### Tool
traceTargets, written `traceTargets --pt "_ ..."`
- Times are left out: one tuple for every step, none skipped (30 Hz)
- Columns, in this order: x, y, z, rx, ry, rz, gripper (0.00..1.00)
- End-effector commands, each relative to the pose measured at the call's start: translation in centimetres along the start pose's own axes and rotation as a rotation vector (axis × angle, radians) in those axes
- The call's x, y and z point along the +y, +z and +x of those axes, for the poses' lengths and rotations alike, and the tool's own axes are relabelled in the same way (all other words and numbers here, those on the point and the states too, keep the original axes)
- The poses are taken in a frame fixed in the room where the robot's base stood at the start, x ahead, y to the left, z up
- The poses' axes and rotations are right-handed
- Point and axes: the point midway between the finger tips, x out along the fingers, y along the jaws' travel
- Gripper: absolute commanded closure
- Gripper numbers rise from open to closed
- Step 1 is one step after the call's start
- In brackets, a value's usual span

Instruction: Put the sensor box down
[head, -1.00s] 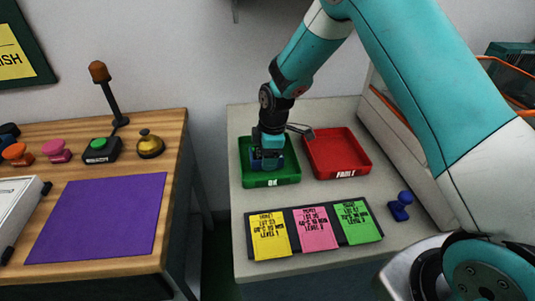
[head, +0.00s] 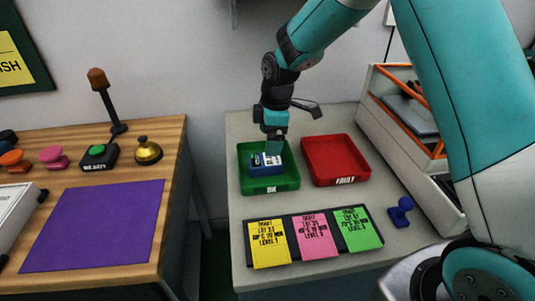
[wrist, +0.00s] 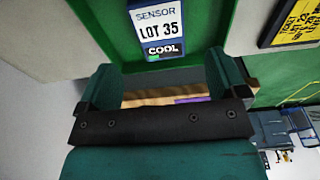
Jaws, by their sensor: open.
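The sensor box (head: 265,165) is small and blue with a white label. It sits inside the green tray marked OK (head: 270,187). In the wrist view its label (wrist: 157,24) reads SENSOR, LOT 35, COOL. My gripper (head: 274,146) is above the box in the head view, pointing down. In the wrist view its two fingers (wrist: 162,88) are spread apart with nothing between them, and the box lies beyond them.
A red tray marked FAULT (head: 337,181) stands right of the green one. Yellow, pink and green cards lie on a dark strip (head: 295,222) in front. A blue stamp-like object (head: 400,212) stands at right. An open-sided rack (head: 385,105) stands at the back right.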

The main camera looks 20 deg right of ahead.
Motion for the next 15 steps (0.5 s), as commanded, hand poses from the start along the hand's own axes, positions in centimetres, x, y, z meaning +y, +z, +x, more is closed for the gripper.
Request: traceTargets --pt "0.1 0.0 -1.0 0.002 0.004 0.000 0.09" --pt "0.0 0.0 -1.5 0.001 0.003 0.000 0.09" --pt "0.0 0.0 -2.0 0.002 0.003 0.000 0.09" --pt "0.0 0.0 -2.4 0.001 0.002 0.000 0.09" --pt "0.0 0.0 -2.7 0.001 0.002 -0.001 0.09" --pt "0.0 0.0 -3.1 0.001 0.001 -0.001 0.09" --pt "-0.1 -0.1 -3.3 0.001 0.000 0.000 0.09" --pt "-0.2 -0.1 -3.6 0.003 0.000 0.003 0.09" --pt "-0.6 -0.3 -4.2 0.007 0.001 0.013 0.09" --pt "-1.1 -0.4 -4.7 0.011 0.002 0.027 0.09" --pt "-1.8 -0.7 -5.4 0.018 0.002 0.045 0.09" --pt "-3.0 -1.1 -6.4 0.030 0.001 0.078 0.09" --pt "-4.2 -1.4 -7.3 0.041 0.000 0.109 0.09" --pt "-5.6 -1.7 -8.3 0.053 -0.002 0.145 0.09" --pt "-7.7 -2.1 -9.5 0.071 -0.008 0.200 0.09"
